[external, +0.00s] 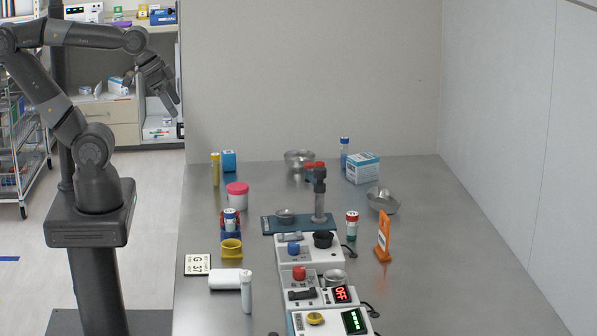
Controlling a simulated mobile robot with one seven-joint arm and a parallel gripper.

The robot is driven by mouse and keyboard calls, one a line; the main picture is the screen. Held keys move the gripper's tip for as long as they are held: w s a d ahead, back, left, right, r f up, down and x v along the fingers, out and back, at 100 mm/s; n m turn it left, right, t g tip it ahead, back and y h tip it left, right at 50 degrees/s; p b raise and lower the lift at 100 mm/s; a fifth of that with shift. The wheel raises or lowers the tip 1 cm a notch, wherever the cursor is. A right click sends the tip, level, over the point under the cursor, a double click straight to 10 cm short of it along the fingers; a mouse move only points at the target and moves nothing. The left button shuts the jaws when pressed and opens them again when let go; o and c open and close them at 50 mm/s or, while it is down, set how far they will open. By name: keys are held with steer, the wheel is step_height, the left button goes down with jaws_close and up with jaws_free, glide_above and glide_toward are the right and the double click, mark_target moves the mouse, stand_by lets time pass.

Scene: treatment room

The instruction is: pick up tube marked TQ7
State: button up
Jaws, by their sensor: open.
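Several tubes stand on the grey table, and their markings are too small to read, so I cannot tell which is TQ7. They are a yellow tube (215,170) at the back left, a blue-capped tube (344,153) at the back, a white-labelled tube (230,219) in a red and blue holder, a red-capped tube (351,226) right of centre, and a pale tube (246,293) upright at the front left. My gripper (175,108) is open and empty, high at the upper left, left of the table and apart from all tubes.
Devices (309,250) with knobs and displays run down the table's middle. A stand (320,195), metal bowls (383,200), an orange sign (384,236), a pink-lidded jar (237,196) and boxes (362,168) stand around. The table's right side (460,260) is clear; walls bound the back and right.

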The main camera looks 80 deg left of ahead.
steer(key=shift+c, duration=0.3)
steer(key=c, duration=1.1)
steer(key=shift+o, duration=0.2)
steer(key=w+d+r+m+g+h, duration=0.1)
steer(key=w+d+r+m+h, duration=0.1)
steer(key=w+d, duration=0.85)
steer(key=m+g, duration=0.1)
steer(key=m, duration=0.4)
glide_above(247, 312)
steer(key=a, duration=0.1)
steer(key=shift+h, duration=0.4)
steer(key=shift+f, duration=13.2)
